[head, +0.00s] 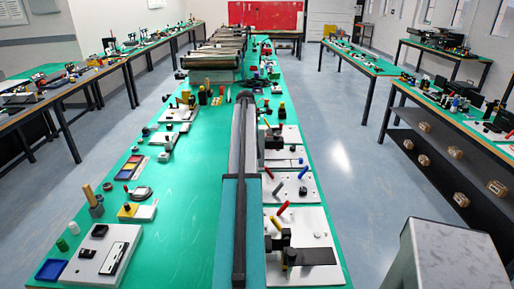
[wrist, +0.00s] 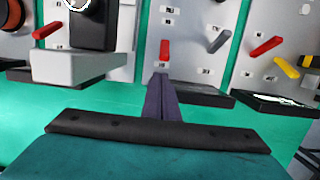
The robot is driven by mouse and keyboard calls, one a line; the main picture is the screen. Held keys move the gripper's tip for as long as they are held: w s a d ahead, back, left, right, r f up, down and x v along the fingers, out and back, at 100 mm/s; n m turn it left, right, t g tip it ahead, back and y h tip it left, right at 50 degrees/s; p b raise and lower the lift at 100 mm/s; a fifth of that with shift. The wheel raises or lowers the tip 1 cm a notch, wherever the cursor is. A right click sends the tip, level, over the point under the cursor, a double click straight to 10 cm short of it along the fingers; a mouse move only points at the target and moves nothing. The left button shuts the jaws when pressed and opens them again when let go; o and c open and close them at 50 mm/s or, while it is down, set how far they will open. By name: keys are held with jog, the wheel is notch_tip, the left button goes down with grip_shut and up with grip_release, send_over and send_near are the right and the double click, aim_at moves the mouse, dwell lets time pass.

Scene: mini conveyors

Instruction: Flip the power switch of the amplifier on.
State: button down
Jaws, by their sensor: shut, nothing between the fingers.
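My gripper (wrist: 160,98) shows in the wrist view as two dark purple fingers pressed together, with nothing between them. It points towards light grey panels with levers and a green work surface. I cannot tell for certain which device is the amplifier, and no power switch can be read clearly. A low black box with white markings (wrist: 278,103) lies right of my fingers. A grey block (wrist: 72,68) with a black upright part (wrist: 93,25) stands left of them, apart from the fingers. I cannot make out my fingertips in the head view.
In the head view, a long green table (head: 178,215) carries many small devices. A side table (head: 470,125) stands right, with clear floor (head: 335,165) between.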

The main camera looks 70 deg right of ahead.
aim_at(269, 173)
jog(key=shift+s+d+f+p, duration=0.1)
jog(key=shift+s+f+p, duration=0.1)
jog(key=shift+f, duration=0.85)
jog(key=shift+s+d+f+p, duration=0.1)
jog(key=shift+s+f+p, duration=0.1)
jog(key=shift+f, duration=0.85)
jog(key=shift+s+d+f+p, duration=0.1)
jog(key=shift+s+f+p, duration=0.1)
jog(key=shift+f, duration=0.85)
jog(key=shift+w+a+r, duration=0.1)
jog(key=shift+w+a, duration=0.05)
jog(key=shift+w, duration=0.1)
